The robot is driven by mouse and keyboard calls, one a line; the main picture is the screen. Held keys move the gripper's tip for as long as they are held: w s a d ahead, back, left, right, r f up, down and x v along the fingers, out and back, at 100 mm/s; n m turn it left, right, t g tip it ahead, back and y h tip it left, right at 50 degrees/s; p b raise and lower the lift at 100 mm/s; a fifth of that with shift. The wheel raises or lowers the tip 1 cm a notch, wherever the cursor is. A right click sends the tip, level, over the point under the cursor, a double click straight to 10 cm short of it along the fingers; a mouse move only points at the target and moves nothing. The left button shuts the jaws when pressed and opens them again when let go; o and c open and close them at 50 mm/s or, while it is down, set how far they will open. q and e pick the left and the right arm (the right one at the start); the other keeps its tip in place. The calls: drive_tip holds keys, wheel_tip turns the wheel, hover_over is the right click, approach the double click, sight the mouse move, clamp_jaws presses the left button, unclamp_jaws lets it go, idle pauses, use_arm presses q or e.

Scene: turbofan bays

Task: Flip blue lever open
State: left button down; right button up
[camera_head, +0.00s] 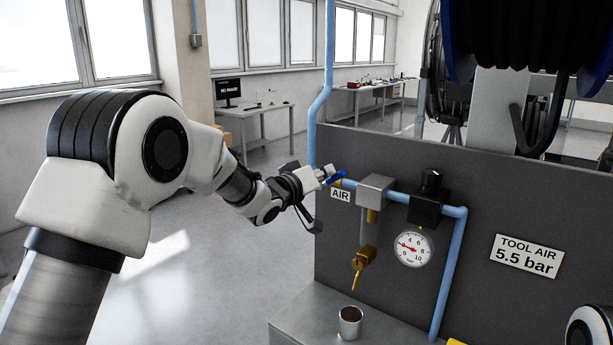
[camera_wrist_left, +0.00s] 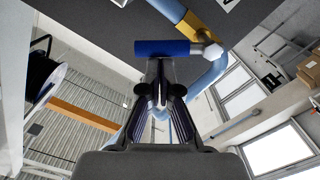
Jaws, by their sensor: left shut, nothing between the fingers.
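The blue lever (camera_head: 337,177) sits on the light-blue air pipe beside the AIR label, at the upper left of the dark panel. In the left wrist view the lever (camera_wrist_left: 163,48) lies crosswise just beyond my fingertips, with its white pivot end at the right by the brass valve body (camera_wrist_left: 190,27). My left gripper (camera_head: 328,172) is shut and empty, with its tips at the lever. In the wrist view the left gripper (camera_wrist_left: 160,68) points at the lever's middle; whether they touch I cannot tell. My right gripper is not in view.
Along the pipe are a grey filter block (camera_head: 376,189), a black regulator (camera_head: 428,200) and a pressure gauge (camera_head: 412,248). A brass drain valve (camera_head: 362,258) hangs above a metal cup (camera_head: 350,322) on the grey ledge (camera_head: 312,318). Floor left of the panel is clear.

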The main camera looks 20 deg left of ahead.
use_arm(q)
drive_tip(key=f+m+b, duration=0.1)
drive_tip(key=d+m+b, duration=0.1)
drive_tip(key=m+b, duration=0.1)
drive_tip(key=shift+s+d+f+m, duration=0.15)
drive_tip(key=shift+d+f+m, duration=0.05)
drive_tip(key=shift+f+m, duration=0.15)
drive_tip(key=shift+s+d+f+m+b, duration=0.15)
drive_tip(key=shift+d+f+m+b, duration=0.25)
drive_tip(key=shift+m+b, duration=0.5)
drive_tip(key=shift+f, duration=0.2)
drive_tip(key=shift+r, duration=0.1)
